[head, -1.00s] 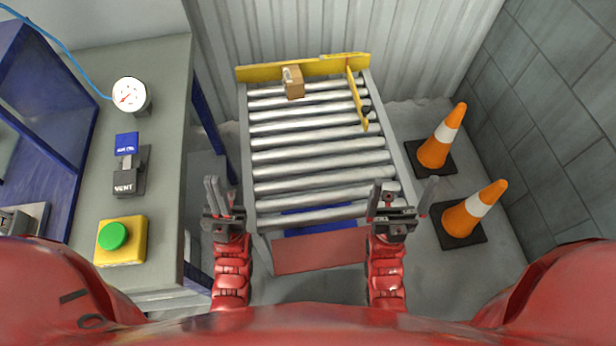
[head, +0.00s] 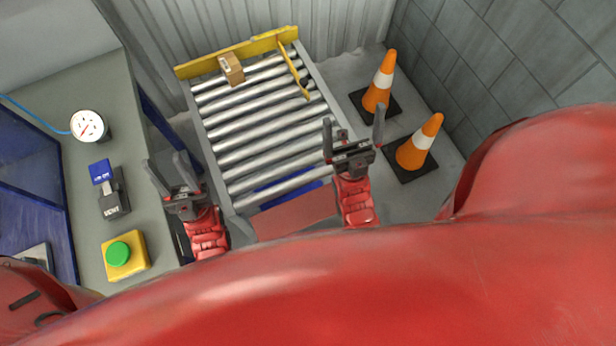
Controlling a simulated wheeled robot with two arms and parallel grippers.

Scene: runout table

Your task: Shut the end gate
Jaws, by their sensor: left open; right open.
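The roller table (head: 203,132) stands ahead of me, its rollers running crosswise. A flat dull-red panel (head: 293,214) sits at its near end, lower than the rollers; it looks like the end gate, lying folded down. My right gripper (head: 353,117) is open and empty, over the table's near right corner, up and right of the panel. My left gripper (head: 167,162) is open and empty, left of the table by the bench edge. Neither gripper appears to touch the panel. My red body hides the floor in front.
A yellow fence (head: 200,67) closes the table's far end, with a cardboard box (head: 231,68) against it and a yellow bar (head: 292,68) along the right. Two cones (head: 380,82) (head: 419,143) stand right. A bench (head: 85,85) with gauge, vent lever and green button is left.

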